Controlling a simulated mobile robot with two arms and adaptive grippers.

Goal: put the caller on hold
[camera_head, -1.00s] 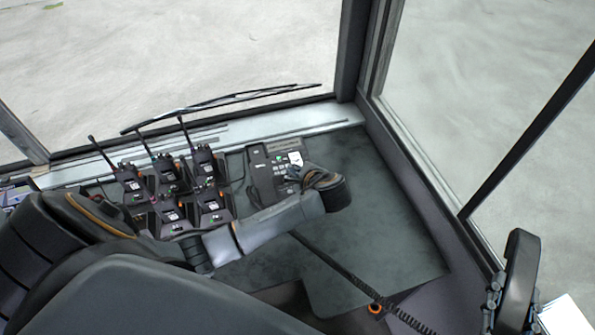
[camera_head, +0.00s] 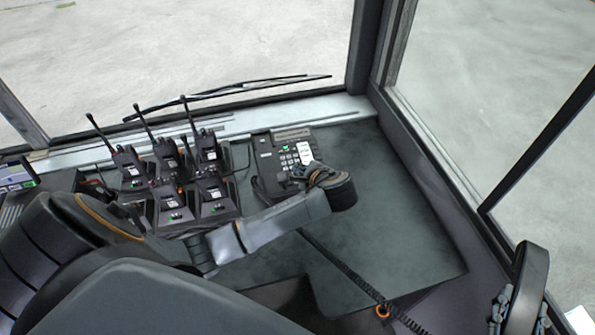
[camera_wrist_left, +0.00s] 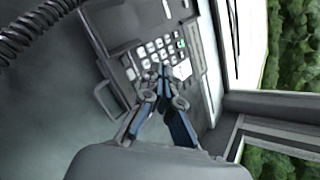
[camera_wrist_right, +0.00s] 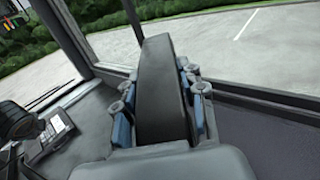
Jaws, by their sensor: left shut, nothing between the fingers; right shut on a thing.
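The desk phone (camera_head: 268,158) stands on the dash shelf, with a keypad, a white label and a small green light. In the left wrist view the phone's keypad (camera_wrist_left: 150,58) lies just beyond my left gripper (camera_wrist_left: 165,78). That gripper is shut and empty, its tips together over the keys at the label's side; I cannot tell whether they touch. In the head view my left gripper (camera_head: 303,174) partly covers the phone's lower right corner. My right gripper (camera_wrist_right: 160,95) is shut on the dark handset (camera_wrist_right: 160,70), held upright away from the phone; the handset (camera_head: 532,275) shows at lower right.
A coiled cord (camera_head: 345,272) runs from near the phone to the lower right. Several handheld radios (camera_head: 168,160) stand in a charger left of the phone. The shelf (camera_head: 400,230) right of the phone is clear. Windows and their frames bound the shelf.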

